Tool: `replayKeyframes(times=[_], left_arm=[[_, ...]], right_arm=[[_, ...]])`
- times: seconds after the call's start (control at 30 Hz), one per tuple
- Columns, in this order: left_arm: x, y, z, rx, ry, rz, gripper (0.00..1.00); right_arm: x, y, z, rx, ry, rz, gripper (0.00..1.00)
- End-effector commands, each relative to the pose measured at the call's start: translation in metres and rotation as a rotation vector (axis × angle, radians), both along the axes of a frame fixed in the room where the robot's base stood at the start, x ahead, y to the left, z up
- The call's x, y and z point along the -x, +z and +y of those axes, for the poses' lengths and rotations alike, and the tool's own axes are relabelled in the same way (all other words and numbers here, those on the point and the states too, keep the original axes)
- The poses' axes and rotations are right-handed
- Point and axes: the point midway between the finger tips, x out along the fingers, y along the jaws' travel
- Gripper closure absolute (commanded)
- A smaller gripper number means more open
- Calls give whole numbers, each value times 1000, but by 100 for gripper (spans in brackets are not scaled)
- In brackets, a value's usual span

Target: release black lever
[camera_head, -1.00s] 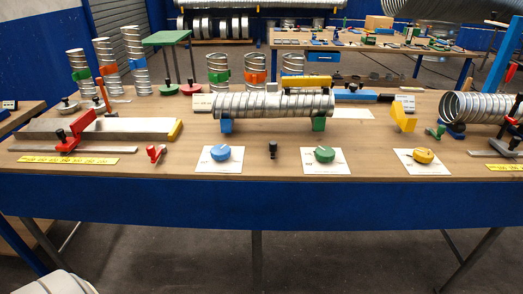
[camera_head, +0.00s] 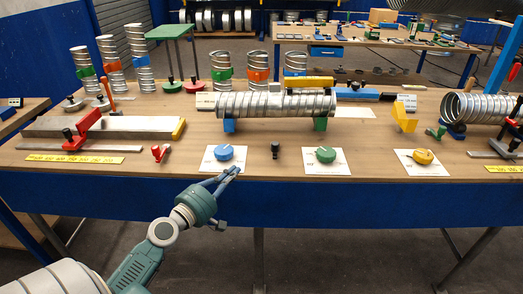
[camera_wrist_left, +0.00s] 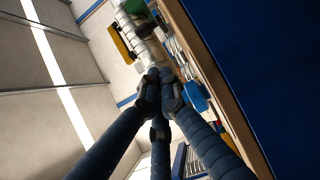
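A small upright black lever-like piece (camera_head: 275,150) stands on the table near its front edge, between the blue and green knobs. My left gripper (camera_head: 228,192) is in front of the table's front edge, below the blue knob (camera_head: 224,152), and touches nothing that I can see. In the left wrist view the fingers (camera_wrist_left: 160,95) point towards the table, and no black lever can be made out. My right gripper is not in view.
A spiral duct (camera_head: 275,104) lies on blue and green supports behind the knobs. A green knob (camera_head: 326,154) and a yellow knob (camera_head: 423,156) sit on white cards. A small red piece (camera_head: 160,152) stands to the left. The table's blue front panel (camera_head: 330,200) faces me.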

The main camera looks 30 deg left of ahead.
Motion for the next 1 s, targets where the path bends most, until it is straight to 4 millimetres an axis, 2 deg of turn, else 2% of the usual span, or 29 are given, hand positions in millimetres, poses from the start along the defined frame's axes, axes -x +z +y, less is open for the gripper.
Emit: replayKeyframes(times=[0.1, 0.47, 0.67, 1.0], left_arm=[[0, 11, 5, 25, 10, -22, 100], [-6, 11, 6, 24, 11, -22, 100], [-35, 13, 6, 24, 11, -23, 100], [-106, 12, 7, 26, 11, -22, 100]], right_arm=[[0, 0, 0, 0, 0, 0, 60], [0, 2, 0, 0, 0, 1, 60], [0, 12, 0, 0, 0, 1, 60], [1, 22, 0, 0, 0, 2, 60]])
